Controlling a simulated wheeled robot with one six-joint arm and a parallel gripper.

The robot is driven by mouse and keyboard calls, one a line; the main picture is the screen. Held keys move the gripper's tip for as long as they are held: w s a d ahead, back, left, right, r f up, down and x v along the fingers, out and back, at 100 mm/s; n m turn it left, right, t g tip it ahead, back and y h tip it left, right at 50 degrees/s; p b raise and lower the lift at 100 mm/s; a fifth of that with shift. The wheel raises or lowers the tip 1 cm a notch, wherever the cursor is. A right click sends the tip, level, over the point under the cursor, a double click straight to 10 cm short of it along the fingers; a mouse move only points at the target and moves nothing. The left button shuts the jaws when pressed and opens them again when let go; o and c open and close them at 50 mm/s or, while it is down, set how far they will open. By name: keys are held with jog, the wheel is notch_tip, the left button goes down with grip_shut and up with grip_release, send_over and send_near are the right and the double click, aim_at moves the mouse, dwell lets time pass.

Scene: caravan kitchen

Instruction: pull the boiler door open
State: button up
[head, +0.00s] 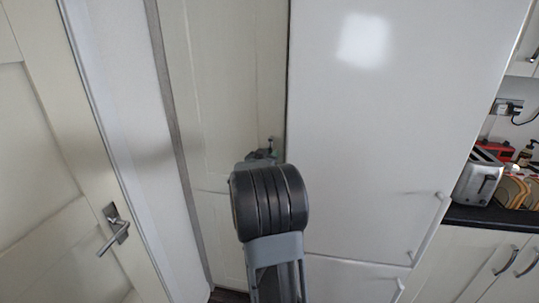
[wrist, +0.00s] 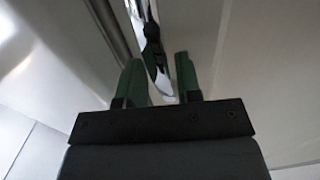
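The boiler door (head: 225,80) looks to be the narrow cream panel between the white wall strip and the tall white fridge; it appears shut. Its small dark handle (head: 272,143) is near the panel's right edge, partly hidden by my arm. In the wrist view the dark and shiny handle (wrist: 153,50) runs down between the two green fingers of my gripper (wrist: 158,78). The fingers are apart, with visible gaps beside the handle, so my gripper is open around it. In the head view my gripper (head: 262,156) is mostly hidden behind my wrist.
A tall white fridge (head: 390,130) stands directly right of the panel, with a bar handle (head: 428,228) low on its right. Another cream door (head: 50,190) with a metal lever (head: 115,232) is at left. A counter at far right holds a toaster (head: 479,180).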

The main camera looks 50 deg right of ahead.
jog(key=shift+d, duration=0.25)
jog(key=shift+c, duration=0.2)
grip_shut()
dwell(0.3)
